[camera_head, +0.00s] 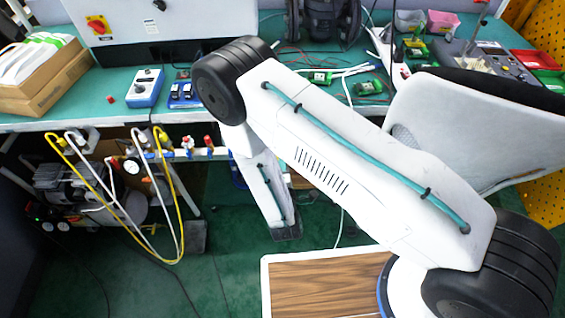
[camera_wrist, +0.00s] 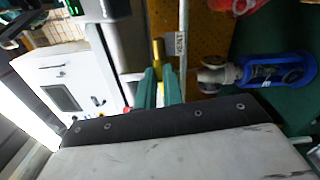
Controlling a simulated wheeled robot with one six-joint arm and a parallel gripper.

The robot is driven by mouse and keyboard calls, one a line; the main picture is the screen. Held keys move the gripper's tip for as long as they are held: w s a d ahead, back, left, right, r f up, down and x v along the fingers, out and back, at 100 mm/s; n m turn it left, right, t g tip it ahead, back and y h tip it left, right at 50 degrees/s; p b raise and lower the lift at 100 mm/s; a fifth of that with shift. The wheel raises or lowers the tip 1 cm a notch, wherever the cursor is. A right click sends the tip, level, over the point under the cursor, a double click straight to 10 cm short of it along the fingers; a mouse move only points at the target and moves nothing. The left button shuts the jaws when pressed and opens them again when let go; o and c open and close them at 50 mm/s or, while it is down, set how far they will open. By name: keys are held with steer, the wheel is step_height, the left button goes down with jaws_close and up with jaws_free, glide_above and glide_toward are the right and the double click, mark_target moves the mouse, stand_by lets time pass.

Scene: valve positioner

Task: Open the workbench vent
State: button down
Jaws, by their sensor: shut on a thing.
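In the wrist view, the teal fingers of my gripper (camera_wrist: 161,74) stand on either side of a narrow yellow handle (camera_wrist: 158,48) and are shut on it. A small white label (camera_wrist: 181,42) with dark lettering, which seems to read VENT, is just right of the handle. The handle's lower end is hidden between the fingers, and I cannot tell its exact angle. In the head view my arm reaches down in front of the workbench (camera_head: 225,115), and my gripper and the handle cannot be made out there.
In the wrist view, a blue valve-like body (camera_wrist: 275,72) lies to the right and a white cabinet (camera_wrist: 70,88) to the left. In the head view, yellow and white hoses (camera_head: 172,200) hang by a compressor (camera_head: 62,180) at left. A grey chair (camera_head: 455,125) is at right.

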steer(key=shift+f+m, duration=0.15)
steer(key=shift+m, duration=0.55)
steer(key=c, duration=1.5)
jaws_free()
steer(key=s, duration=0.7)
steer(key=shift+s+a, duration=0.1)
steer(key=shift+s, duration=0.3)
